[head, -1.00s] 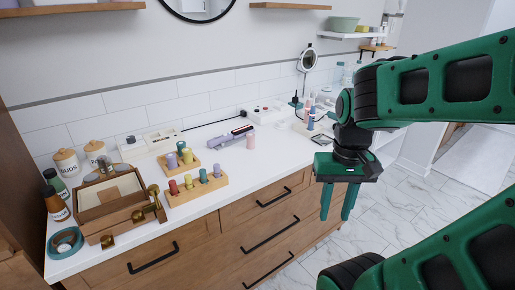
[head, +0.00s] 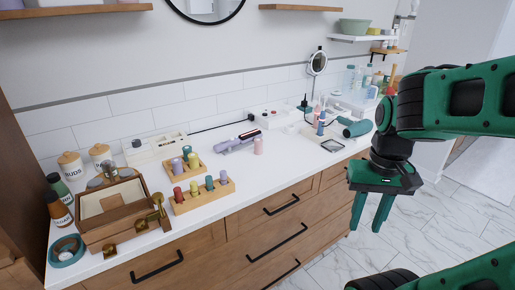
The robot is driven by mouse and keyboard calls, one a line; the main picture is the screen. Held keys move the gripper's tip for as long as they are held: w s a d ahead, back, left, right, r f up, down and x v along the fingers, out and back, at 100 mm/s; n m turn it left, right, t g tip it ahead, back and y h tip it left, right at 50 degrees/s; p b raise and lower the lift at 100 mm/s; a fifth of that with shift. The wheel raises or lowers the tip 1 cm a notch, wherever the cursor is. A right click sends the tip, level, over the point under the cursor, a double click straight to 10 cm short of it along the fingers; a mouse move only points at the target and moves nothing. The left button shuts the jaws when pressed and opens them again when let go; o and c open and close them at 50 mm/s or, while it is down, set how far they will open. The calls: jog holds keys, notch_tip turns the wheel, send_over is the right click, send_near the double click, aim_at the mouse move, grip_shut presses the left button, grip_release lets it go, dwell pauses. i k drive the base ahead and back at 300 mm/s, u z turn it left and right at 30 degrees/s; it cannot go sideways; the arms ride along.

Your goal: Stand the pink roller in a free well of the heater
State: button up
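A long, low white box (head: 157,148) with a cord stands at the back left against the tiles. It looks like the heater, but its wells are too small to make out. My gripper (head: 369,221) is at the right, past the counter's front edge and above the floor. Its two green fingers point down, apart, with nothing between them. It is well away from the pink roller.
Wooden racks of coloured pegs (head: 203,198) stand left of the roller. An open wooden box (head: 112,212) is at the far left. A purple flat iron (head: 238,142), a white box with red marks (head: 272,117) and a teal hair dryer (head: 356,128) crowd the back and right.

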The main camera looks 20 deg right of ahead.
aim_at(172, 143)
jog(key=i, duration=0.95)
